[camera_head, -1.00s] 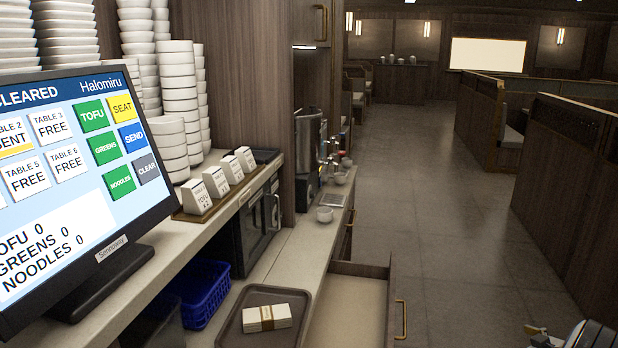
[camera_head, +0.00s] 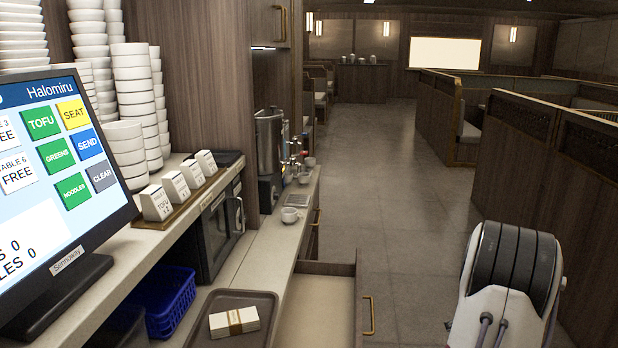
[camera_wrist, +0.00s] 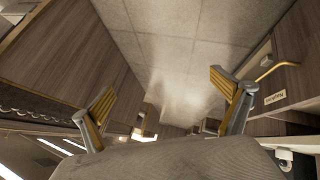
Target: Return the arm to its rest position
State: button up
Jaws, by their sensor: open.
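My gripper (camera_wrist: 165,108) shows in the wrist view with its two yellow-padded fingers spread wide apart. It is open, with nothing between the fingers. Beyond the fingers are the tiled floor and wooden panels. In the head view a white and dark grey part of my arm (camera_head: 510,270) stands at the lower right, over the aisle. The gripper's fingers are not visible in the head view.
The counter at left holds a touch screen (camera_head: 60,170), stacked white bowls (camera_head: 135,100) and label blocks (camera_head: 180,185). An open drawer (camera_head: 318,315) juts out beside a tray (camera_head: 203,332) with a banded white bundle (camera_head: 234,321). Booths (camera_head: 530,180) line the right; the aisle floor (camera_head: 390,190) is clear.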

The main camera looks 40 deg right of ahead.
jog(key=w+a+r+g+y, duration=0.1)
jog(key=a+r, duration=0.3)
jog(key=a, duration=0.7)
jog(key=w+a+r+y, duration=0.1)
jog(key=a+r+y, duration=0.15)
jog(key=a, duration=0.85)
jog(key=w+a+r+g+y, duration=0.15)
jog(key=a+r, duration=0.35)
jog(key=a, duration=0.7)
jog(key=s+a+r+n+t+y, duration=0.1)
jog(key=a+r+n, duration=0.1)
jog(key=a, duration=0.8)
jog(key=s+a+r+n+t+y, duration=0.1)
jog(key=s+a+r+n+t, duration=0.1)
jog(key=a, duration=0.8)
jog(key=s+a+r+n+t, duration=0.2)
jog(key=a+r, duration=0.1)
jog(key=a, duration=0.8)
jog(key=shift+s+r+n+y, duration=0.15)
jog(key=shift+r+n+y, duration=0.2)
jog(key=shift+n+y, duration=0.05)
jog(key=shift+a+t, duration=0.1)
jog(key=shift+t, duration=0.15)
